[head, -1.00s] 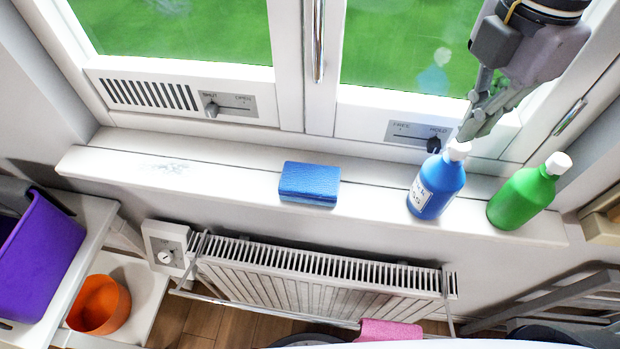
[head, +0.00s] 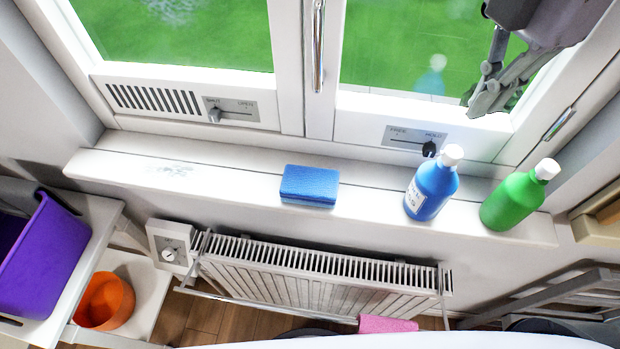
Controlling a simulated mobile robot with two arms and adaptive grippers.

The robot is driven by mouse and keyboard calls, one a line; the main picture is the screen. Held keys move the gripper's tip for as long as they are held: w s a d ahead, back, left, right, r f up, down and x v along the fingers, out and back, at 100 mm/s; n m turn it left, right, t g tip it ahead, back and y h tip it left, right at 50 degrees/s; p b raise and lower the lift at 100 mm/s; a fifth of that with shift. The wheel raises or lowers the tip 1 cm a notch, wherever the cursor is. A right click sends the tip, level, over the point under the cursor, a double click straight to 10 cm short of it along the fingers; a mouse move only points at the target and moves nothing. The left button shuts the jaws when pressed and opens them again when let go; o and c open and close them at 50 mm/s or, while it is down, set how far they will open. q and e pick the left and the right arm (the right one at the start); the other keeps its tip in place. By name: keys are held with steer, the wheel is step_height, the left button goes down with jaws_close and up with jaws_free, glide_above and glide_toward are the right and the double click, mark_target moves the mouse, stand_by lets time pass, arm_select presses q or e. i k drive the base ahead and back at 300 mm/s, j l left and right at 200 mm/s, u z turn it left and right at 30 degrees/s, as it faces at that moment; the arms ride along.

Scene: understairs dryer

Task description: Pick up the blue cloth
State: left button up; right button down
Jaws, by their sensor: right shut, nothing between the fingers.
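The blue cloth (head: 309,185) looks like a folded, flat rectangular pad. It lies on the white windowsill (head: 233,187), near the middle. My right gripper (head: 478,108) is at the upper right, in front of the right window pane and above the bottles. It is shut and empty, well to the right of the cloth and apart from it. My left gripper does not show.
A blue bottle (head: 431,186) and a green bottle (head: 518,196) stand on the sill to the right of the cloth. A radiator (head: 320,278) with a pink cloth (head: 387,324) is below. A purple bin (head: 42,258) and orange pot (head: 104,302) stand left.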

mark_target(310, 186)
steer(key=k, duration=1.5)
